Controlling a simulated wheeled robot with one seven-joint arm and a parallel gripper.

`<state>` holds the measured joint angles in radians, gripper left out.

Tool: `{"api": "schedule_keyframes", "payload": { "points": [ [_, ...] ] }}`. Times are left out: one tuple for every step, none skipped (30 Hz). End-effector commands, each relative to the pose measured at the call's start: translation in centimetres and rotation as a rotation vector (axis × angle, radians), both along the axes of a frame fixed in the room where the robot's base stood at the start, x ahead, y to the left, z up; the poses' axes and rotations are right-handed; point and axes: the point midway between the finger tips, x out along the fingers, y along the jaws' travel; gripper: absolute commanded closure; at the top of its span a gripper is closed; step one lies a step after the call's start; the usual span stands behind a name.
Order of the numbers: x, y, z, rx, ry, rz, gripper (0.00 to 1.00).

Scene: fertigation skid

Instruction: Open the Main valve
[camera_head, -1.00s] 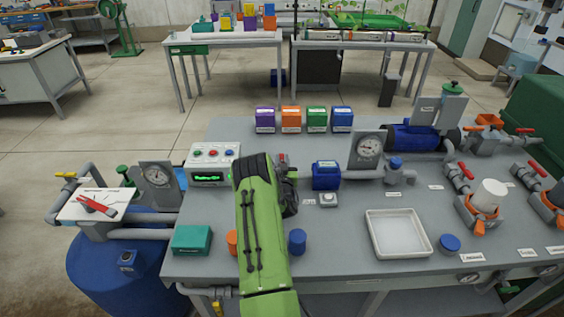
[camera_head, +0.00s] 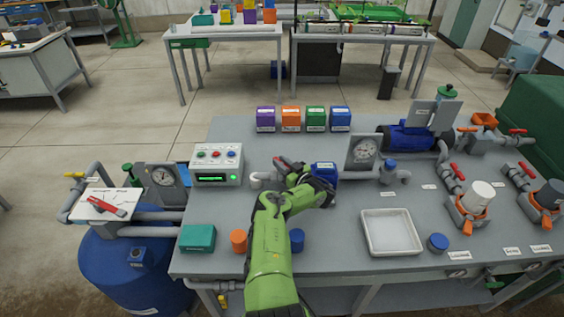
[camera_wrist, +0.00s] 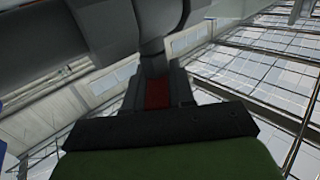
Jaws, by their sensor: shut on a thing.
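The valve's red handle (camera_head: 281,163) shows on the grey pipe between the control box and the blue block, mostly hidden behind my wrist. I cannot read a Main label on it. In the wrist view the red handle (camera_wrist: 157,93) sits between my dark fingers, below a grey stem and pipe (camera_wrist: 152,55). My gripper (camera_wrist: 157,100) is shut on the handle. In the head view my gripper (camera_head: 291,172) reaches in from the right, with my wrist bent. The handle's exact angle to the pipe is hard to tell.
The control box (camera_head: 217,164) with a green display stands left of the valve. A blue block (camera_head: 324,170) and a gauge (camera_head: 364,150) are close on the right. Orange (camera_head: 239,240) and blue (camera_head: 297,240) cylinders stand near my arm. A white tray (camera_head: 422,250) lies at right.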

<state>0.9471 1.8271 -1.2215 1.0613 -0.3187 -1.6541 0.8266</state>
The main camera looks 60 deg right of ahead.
Motion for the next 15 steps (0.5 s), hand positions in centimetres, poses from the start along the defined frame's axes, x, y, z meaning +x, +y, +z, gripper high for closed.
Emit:
{"api": "schedule_keyframes", "payload": {
  "points": [
    [-0.09, 0.00, -0.72, 0.000, 0.001, 0.044, 1.00],
    [-0.11, -0.02, -0.78, 0.000, 0.001, 0.070, 1.00],
    [-0.09, -0.02, -0.88, -0.001, 0.001, 0.103, 1.00],
    [-0.11, -0.02, -0.93, -0.001, 0.000, 0.126, 1.00],
    [-0.06, -0.01, -0.96, -0.001, 0.000, 0.149, 1.00],
    [-0.09, -0.04, -1.00, 0.000, -0.001, 0.175, 1.00],
    [-0.05, -0.02, -1.00, -0.001, -0.001, 0.195, 1.00],
    [-0.09, -0.02, -1.02, -0.001, -0.001, 0.212, 1.00],
    [-0.08, -0.02, -1.05, 0.000, -0.002, 0.235, 1.00],
    [-0.06, 0.00, -1.06, 0.000, -0.002, 0.251, 1.00],
    [-0.09, -0.02, -1.05, 0.001, -0.001, 0.264, 1.00],
    [-0.06, 0.00, -1.00, 0.000, -0.002, 0.283, 1.00],
    [-0.06, 0.01, -0.97, -0.001, -0.002, 0.296, 1.00],
    [-0.09, 0.00, -0.95, 0.000, -0.002, 0.307, 1.00],
    [-0.06, 0.03, -0.94, 0.001, -0.003, 0.321, 1.00]
  ]
}}
